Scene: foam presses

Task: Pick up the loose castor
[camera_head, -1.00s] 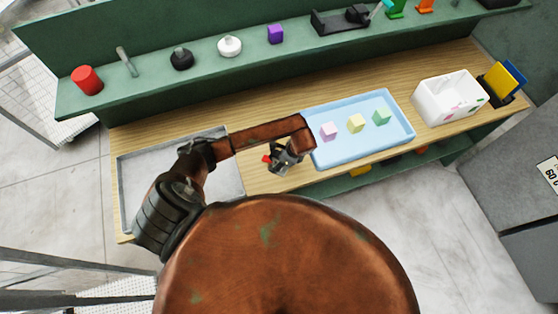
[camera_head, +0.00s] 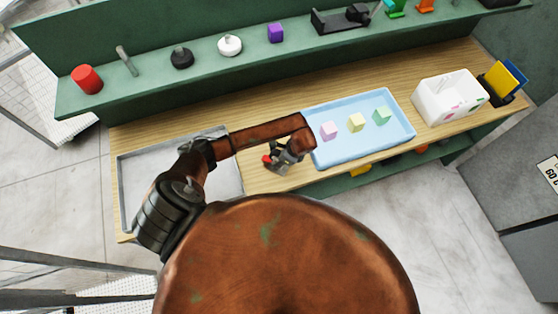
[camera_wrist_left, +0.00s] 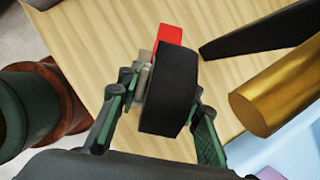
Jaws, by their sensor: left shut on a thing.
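The castor has a thick black wheel (camera_wrist_left: 168,95), a grey metal bracket on its left side and a red part at its top in the left wrist view. My left gripper (camera_wrist_left: 160,112) is shut on it, with a green finger on either side. In the head view my left gripper (camera_head: 281,157) is over the front of the wooden bench, just left of the blue tray, with the castor's red part (camera_head: 267,160) showing beside it. My arm partly hides the castor there. I cannot tell whether it touches the bench. My right gripper is out of view.
The blue tray (camera_head: 330,155) holds pink, yellow and green blocks. A grey tray (camera_head: 128,190) lies at the left and a white box (camera_head: 428,110) at the right. A green shelf (camera_head: 205,82) runs behind. A gold cylinder (camera_wrist_left: 270,105) shows close right of the castor.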

